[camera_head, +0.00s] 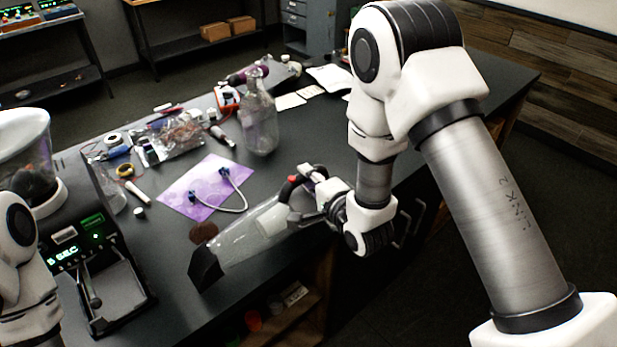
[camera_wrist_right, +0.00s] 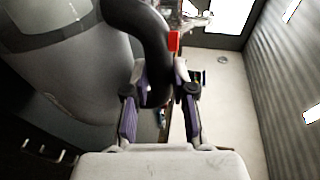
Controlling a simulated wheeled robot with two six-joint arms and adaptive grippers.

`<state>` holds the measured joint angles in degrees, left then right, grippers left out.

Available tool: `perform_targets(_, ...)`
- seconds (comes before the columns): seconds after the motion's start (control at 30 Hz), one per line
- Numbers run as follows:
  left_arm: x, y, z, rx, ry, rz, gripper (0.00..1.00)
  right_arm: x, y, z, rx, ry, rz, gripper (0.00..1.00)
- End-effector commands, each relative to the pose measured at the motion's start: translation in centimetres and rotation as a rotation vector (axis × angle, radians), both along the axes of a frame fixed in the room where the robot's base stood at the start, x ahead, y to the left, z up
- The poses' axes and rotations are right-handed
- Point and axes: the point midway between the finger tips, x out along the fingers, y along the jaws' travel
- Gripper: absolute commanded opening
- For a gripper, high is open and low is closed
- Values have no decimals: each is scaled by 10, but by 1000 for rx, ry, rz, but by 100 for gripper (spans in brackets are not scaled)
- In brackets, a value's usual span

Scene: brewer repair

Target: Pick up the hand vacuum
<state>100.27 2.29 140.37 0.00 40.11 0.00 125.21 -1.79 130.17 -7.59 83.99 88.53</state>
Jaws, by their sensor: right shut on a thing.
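The hand vacuum (camera_head: 250,237) has a clear grey body, a black nozzle and a black curved handle with a red button. In the head view it is over the front edge of the dark table, nozzle pointing to the lower left. I cannot tell whether it still touches the table. My right gripper (camera_head: 308,186) is shut on its handle. In the right wrist view the two fingers (camera_wrist_right: 159,112) sit on either side of the black handle (camera_wrist_right: 152,40), with the grey body to the left. My left arm shows at the left edge, but its gripper is out of view.
A brewer (camera_head: 110,285) with a green display stands at the left. A purple sheet (camera_head: 190,207) with a bent tube lies behind the vacuum. The table's right part is fairly clear.

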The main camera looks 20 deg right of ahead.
Motion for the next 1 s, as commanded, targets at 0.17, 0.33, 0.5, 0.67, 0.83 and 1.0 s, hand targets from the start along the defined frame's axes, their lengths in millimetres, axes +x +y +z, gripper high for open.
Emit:
perform_targets(0.17, 0, 0, -12, 0, 0, 0, 40, -22, 9, 1, -1, -3, 2, 0)
perform_targets(0.33, 0, 0, -24, 0, 0, 0, 40, -51, 19, 3, -3, -3, 5, 0)
perform_targets(0.5, 0, 0, 16, 0, -1, 0, 40, -77, 27, 17, -1, 4, 3, 0)
perform_targets(0.67, 0, 0, 45, 0, 0, 0, 40, -94, 33, 20, 1, 3, 1, 0)
perform_targets(0.83, 0, 0, 70, 0, 0, 0, 40, -113, 40, 19, -1, 3, 2, 0)
perform_targets(1.0, 0, 0, 81, 0, 0, 0, 40, -127, 45, 17, 1, -2, 1, 0)
